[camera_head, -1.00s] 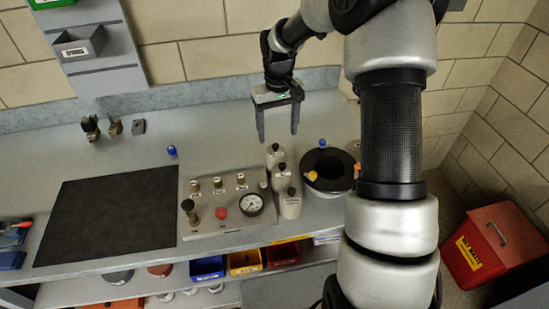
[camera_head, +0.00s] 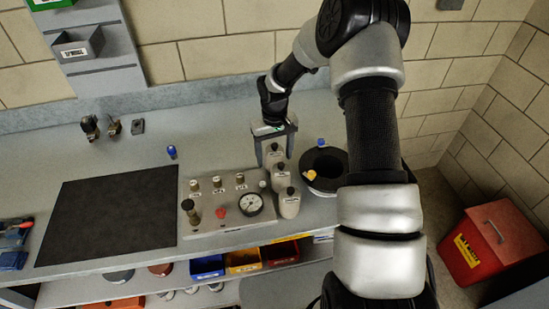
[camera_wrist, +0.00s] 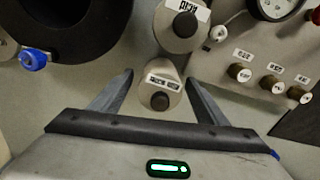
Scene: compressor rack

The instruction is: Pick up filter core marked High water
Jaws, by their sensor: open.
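Three pale cylindrical filter cores with dark caps stand in a row beside the gauge panel: a back one (camera_head: 274,158), a middle one (camera_head: 281,178) and a front one (camera_head: 289,205). My gripper (camera_head: 275,161) is open and points down over the back core. In the wrist view the back core (camera_wrist: 168,88) lies between the open fingers (camera_wrist: 159,78), with its dark knob up and a small label too blurred to read surely. Another core (camera_wrist: 180,25) with a larger label stands beyond it. Which core is marked High water is not readable.
The gauge panel (camera_head: 222,226) with valves stands left of the cores. A black round container (camera_head: 325,158) with blue and orange fittings stands close on their right. A black mat (camera_head: 110,215) lies further left. A red bin (camera_head: 492,250) stands on the floor at right.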

